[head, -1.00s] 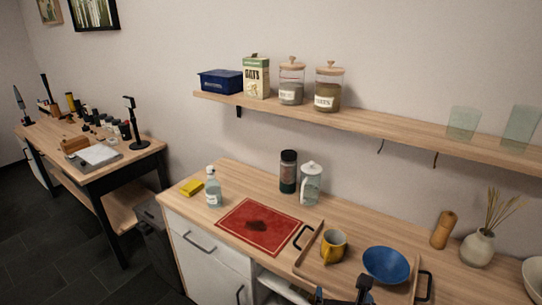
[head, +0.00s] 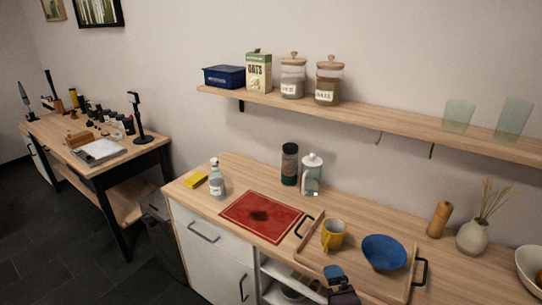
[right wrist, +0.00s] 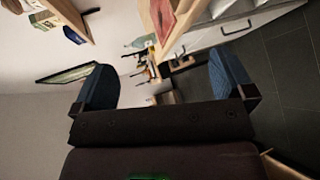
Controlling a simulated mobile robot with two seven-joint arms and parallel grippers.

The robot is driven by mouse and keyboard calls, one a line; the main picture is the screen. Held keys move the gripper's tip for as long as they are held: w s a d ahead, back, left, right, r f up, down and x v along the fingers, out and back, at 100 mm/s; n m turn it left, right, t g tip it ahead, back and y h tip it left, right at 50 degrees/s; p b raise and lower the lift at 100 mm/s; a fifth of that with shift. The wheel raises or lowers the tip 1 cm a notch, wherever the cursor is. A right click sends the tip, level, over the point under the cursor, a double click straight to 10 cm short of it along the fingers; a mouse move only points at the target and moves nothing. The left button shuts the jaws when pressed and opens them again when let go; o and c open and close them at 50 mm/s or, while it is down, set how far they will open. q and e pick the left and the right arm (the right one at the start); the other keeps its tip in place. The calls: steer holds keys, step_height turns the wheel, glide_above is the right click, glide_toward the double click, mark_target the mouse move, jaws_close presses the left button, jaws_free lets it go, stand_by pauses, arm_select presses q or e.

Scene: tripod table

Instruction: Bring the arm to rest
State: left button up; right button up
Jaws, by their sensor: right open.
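My right gripper (right wrist: 165,82) is open in the right wrist view, its two blue-padded fingers wide apart with nothing between them. In the head view a dark part of my arm with a blue pad (head: 340,280) shows at the bottom edge, in front of the wooden tray (head: 352,273). It looks like the right gripper. My left gripper is not in view.
A wall shelf (head: 380,124) runs above.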

steer(key=s+d+f+m+g+h+b, duration=0.1)
steer(key=s+d+f+m+g, duration=0.1)
steer(key=s+d+f+m, duration=1.1)
steer(key=s+m, duration=0.3)
steer(key=m, duration=0.3)
steer(key=shift+d+f, duration=0.25)
steer(key=shift+d, duration=0.1)
stand_by(0.6)
